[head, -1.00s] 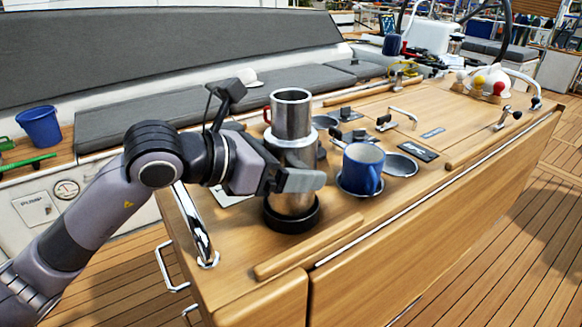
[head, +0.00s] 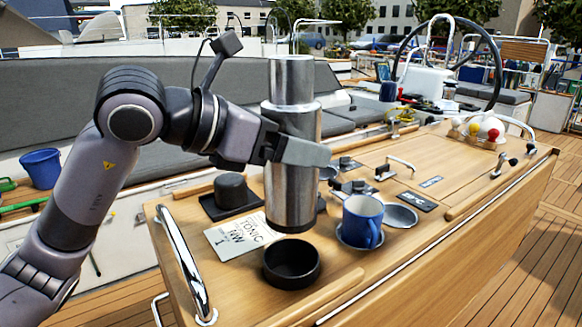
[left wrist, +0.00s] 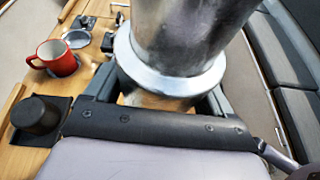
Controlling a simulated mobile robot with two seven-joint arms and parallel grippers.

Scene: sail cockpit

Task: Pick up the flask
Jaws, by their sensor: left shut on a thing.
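The flask (head: 292,195) is a tall steel cylinder with a narrower top, held upright. My left gripper (head: 300,151) is shut on its body from the left side. The flask's base is raised clear of the empty round black holder (head: 291,275) on the wooden table. In the left wrist view the flask (left wrist: 185,35) stands close between the fingers (left wrist: 160,112), and its lower part is hidden. My right gripper is not in view.
A blue mug (head: 361,218) stands right of the flask on the table (head: 450,170). A black cup (head: 231,188), a printed card (head: 238,237) and a metal rail (head: 182,260) are to the left. A red mug (left wrist: 57,57) shows in the left wrist view.

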